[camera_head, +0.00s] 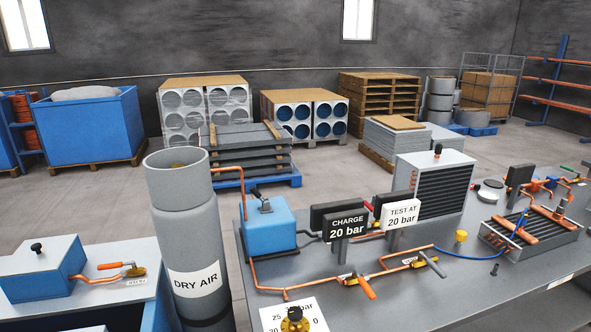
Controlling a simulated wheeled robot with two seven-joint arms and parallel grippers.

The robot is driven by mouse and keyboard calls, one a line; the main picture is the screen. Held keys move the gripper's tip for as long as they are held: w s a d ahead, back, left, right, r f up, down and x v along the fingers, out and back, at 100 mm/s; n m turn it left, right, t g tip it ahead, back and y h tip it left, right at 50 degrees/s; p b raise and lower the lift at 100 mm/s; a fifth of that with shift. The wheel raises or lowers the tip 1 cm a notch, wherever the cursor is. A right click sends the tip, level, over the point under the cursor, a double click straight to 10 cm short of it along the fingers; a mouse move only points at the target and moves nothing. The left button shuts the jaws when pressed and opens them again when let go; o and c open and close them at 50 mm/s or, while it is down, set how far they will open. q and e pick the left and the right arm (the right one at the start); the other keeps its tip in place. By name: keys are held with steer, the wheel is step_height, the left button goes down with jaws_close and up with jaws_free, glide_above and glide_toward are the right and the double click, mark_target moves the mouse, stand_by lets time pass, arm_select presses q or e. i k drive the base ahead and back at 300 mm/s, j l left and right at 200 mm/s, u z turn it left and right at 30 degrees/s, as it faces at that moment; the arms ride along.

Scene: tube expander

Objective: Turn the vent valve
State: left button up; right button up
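On the grey bench (450,290), a valve with an orange lever (364,285) sits on the copper pipe at the front. A second valve with a grey lever (432,263) sits on the pipe to its right. A third valve with an orange lever (113,266) is on the left bench, with a small label I cannot read beside it. I cannot tell which of these is the vent valve. A brass gauge or fitting (295,320) stands by a white scale card at the bottom edge, partly cut off. Neither of my grippers is in view.
A tall grey cylinder (190,225) marked DRY AIR stands between the benches. Signs reading CHARGE 20 bar (347,224) and TEST AT 20 bar (401,214) rise behind the valves. A blue box (267,225) and a finned unit (435,184) stand further back.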

mark_target(430, 261)
steer(key=i+l+u, duration=0.2)
steer(key=i+l, duration=0.15)
steer(key=i+l+u, duration=0.2)
steer(key=l, duration=0.35)
steer(key=i, duration=0.05)
